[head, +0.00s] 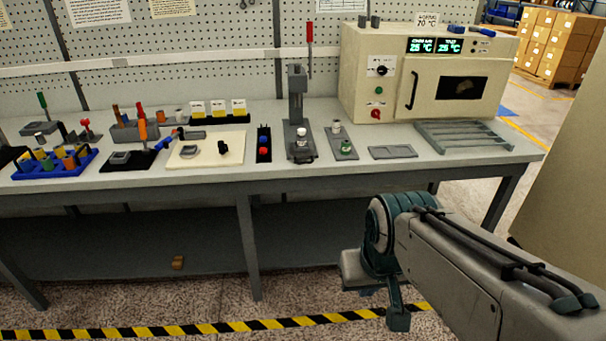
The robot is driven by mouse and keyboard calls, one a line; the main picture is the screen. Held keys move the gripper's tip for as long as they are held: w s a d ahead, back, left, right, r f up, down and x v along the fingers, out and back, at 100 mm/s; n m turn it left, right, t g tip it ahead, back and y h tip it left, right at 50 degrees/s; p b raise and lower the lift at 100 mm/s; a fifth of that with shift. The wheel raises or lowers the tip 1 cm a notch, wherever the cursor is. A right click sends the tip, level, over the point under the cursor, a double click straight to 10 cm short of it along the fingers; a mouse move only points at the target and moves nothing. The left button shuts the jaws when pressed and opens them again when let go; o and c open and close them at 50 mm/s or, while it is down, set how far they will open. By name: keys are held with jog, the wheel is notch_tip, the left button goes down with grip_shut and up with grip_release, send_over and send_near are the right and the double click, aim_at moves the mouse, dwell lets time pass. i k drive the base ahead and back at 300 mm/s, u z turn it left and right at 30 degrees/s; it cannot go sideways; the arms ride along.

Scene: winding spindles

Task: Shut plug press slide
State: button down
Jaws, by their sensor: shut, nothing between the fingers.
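The plug press (297,95) is a grey upright column on a dark base on the bench, with a red-handled lever (310,32) standing up at its right. At the press's foot, a small slide (301,153) shows at the front of the base, with a round white-topped piece (304,130) on it. How far the slide sticks out is too small to tell. My gripper (398,318) hangs in front of the bench, below the tabletop and right of the press, well apart from it. It is shut and empty.
A cream oven (428,75) stands at the back right, with a slatted rack (463,136) before it. Left of the press are a black strip with red and blue buttons (264,145) and a cream board (207,149). Right of it is a grey plate with a green part (341,148).

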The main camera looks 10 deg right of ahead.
aim_at(297, 153)
jog(key=u, duration=0.05)
jog(key=k, duration=0.5)
jog(key=z, duration=1.15)
jog(key=i, duration=1.5)
jog(key=u, duration=0.65)
jog(key=i, duration=0.6)
jog(key=u, duration=0.6)
